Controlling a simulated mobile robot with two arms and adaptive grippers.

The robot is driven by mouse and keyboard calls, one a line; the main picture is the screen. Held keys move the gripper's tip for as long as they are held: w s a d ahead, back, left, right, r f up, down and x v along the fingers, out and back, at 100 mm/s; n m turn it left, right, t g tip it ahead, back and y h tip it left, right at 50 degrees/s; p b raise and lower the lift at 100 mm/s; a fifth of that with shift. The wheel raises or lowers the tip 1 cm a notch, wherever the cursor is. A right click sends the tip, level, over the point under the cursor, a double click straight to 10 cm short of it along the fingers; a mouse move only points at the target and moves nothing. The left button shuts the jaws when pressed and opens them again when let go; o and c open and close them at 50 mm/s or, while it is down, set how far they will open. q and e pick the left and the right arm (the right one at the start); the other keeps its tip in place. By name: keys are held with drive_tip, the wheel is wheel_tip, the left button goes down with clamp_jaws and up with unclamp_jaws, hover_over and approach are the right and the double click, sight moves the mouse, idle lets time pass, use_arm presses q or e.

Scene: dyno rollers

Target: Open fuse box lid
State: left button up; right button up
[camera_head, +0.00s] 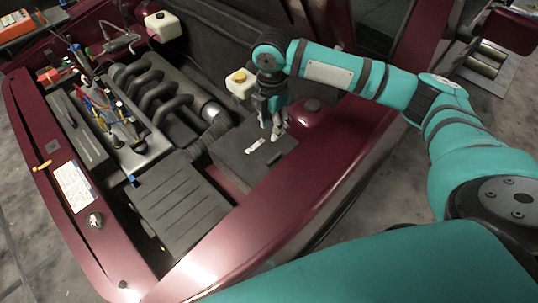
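A dark box with a small white label on its flat top, which looks like the fuse box (232,152), sits in the engine bay beside the near red fender. Its lid appears closed. My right gripper (277,131) points down over the far right part of this box, close to its top. Whether it touches the lid cannot be told. Its pale fingertips are small and close together, so its opening is unclear. My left gripper is not in view.
The engine with curved black intake pipes (150,88) fills the middle of the bay. A ribbed black cover (180,205) lies left of the box. A white reservoir with a yellow cap (240,84) stands behind it. The red fender (265,210) runs along the near side.

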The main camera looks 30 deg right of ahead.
approach(270, 160)
wheel_tip(270, 160, down, 8)
drive_tip(key=shift+s+f+p, duration=0.1)
drive_tip(key=shift+s+p, duration=0.05)
drive_tip(key=shift+p, duration=0.85)
drive_tip(key=shift+f, duration=0.45)
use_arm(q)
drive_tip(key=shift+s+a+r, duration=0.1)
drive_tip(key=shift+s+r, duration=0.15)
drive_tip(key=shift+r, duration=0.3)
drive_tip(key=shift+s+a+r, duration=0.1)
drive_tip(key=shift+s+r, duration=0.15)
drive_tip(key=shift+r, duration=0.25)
use_arm(e)
clamp_jaws()
